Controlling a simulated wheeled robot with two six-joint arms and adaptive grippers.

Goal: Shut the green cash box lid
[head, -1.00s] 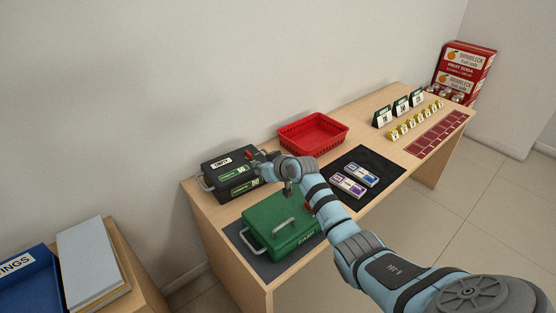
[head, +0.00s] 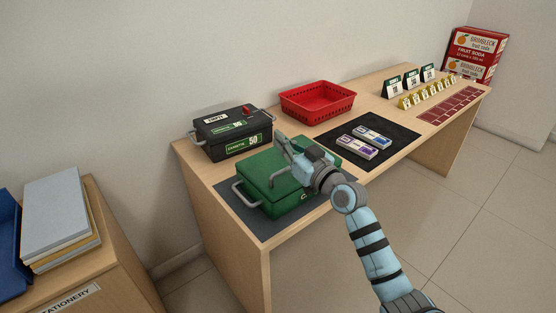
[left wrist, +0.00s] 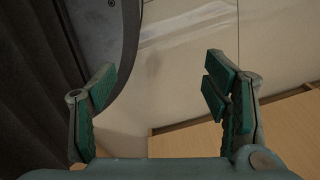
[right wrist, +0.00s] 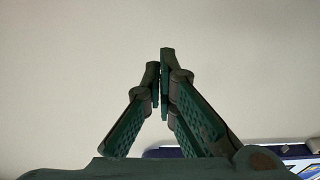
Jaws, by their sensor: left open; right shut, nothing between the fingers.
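The green cash box (head: 258,170) stands on a dark mat (head: 238,205) at the near left end of the counter. Its lid looks down on the body, with a grey handle on top; my right arm hides its right part, so I cannot tell if it is fully closed. My right gripper (head: 284,146) is over the box's back part, pointing up and left. Its fingers are together and empty in the right wrist view (right wrist: 160,75). My left gripper (left wrist: 160,95) is open and empty in the left wrist view, outside the head view.
Banknote bundles (head: 358,147) lie on a black mat (head: 400,135). Sign cards (head: 410,82) stand farther right. A side cabinet (head: 110,245) with papers is at left.

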